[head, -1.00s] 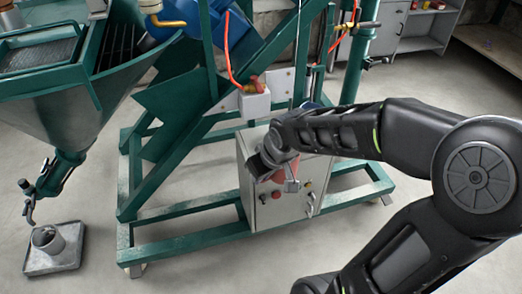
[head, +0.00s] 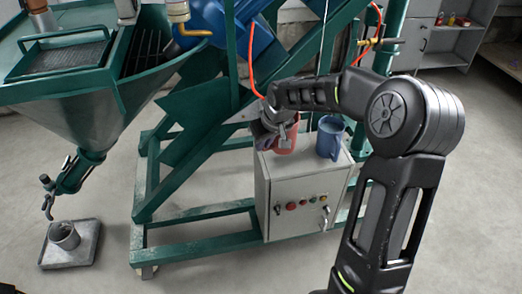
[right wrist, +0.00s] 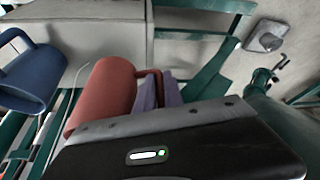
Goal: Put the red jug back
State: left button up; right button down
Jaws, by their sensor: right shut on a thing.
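The red jug (head: 287,142) is in my right gripper (head: 274,130), over the top of the grey control box (head: 264,190) at its back left. I cannot tell whether its base touches the box. In the right wrist view the red jug (right wrist: 101,95) shows its side and its handle, which reaches toward the purple-grey fingers (right wrist: 160,92); the gripper is shut on it. The gripper partly hides the jug in the head view. My left gripper is not in view.
A blue jug (head: 330,138) stands on the box, right of the red jug; it also shows in the right wrist view (right wrist: 32,78). Green frame beams (head: 200,212) surround the box. A hopper (head: 95,105) and a grey tray with a cup (head: 85,245) are at left.

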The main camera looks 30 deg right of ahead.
jog(key=w+f, duration=0.1)
jog(key=w+d+f, duration=0.1)
jog(key=w, duration=0.1)
dwell(0.4)
jog(key=f, duration=0.5)
jog(key=shift+w+d, duration=0.1)
jog(key=shift+w, duration=0.1)
jog(key=shift+b, duration=0.3)
